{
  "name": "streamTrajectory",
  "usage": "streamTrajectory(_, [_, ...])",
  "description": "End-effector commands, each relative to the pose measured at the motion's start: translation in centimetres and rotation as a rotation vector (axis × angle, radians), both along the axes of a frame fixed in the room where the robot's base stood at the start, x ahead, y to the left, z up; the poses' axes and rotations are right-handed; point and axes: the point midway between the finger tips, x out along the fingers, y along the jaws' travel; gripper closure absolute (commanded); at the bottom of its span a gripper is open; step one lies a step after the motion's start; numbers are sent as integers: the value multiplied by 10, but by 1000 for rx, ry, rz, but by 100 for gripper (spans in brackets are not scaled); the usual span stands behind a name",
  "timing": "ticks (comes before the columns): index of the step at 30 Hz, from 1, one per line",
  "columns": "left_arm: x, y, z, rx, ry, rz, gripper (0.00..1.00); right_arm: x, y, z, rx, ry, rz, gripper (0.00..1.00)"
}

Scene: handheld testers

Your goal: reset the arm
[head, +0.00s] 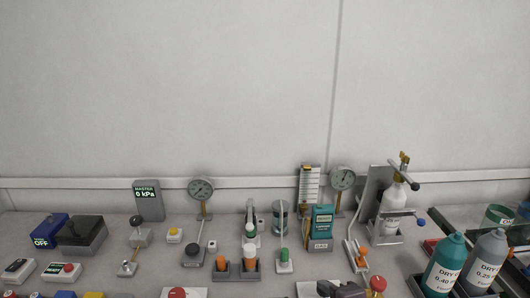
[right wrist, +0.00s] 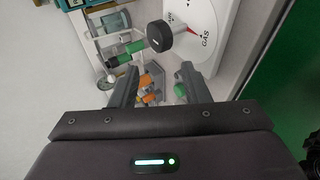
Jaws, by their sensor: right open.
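My right gripper (right wrist: 158,84) shows in the right wrist view with its two grey fingers apart. Nothing is held between them. Orange and green pieces (right wrist: 150,98) show in the gap, beyond the fingertips. A black round knob (right wrist: 160,36) and a white dial face marked GAS, with a red pointer (right wrist: 193,32), are above the fingers in that view. I cannot tell how far they are from the fingers.
Several testers crowd the bench (head: 25,230) in the head view. These include the 0 kPa master display (head: 148,200), a round gauge (head: 201,188), a teal gas meter (head: 320,228) and a white cylinder (head: 394,198). Two DRY bottles (head: 445,262) stand at right. A plain wall is behind.

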Motion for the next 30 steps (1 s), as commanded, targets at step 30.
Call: streamTrajectory(30, [-27,5,14,2,15,-3,68,-132,-65,-259,696,818,-1352,58])
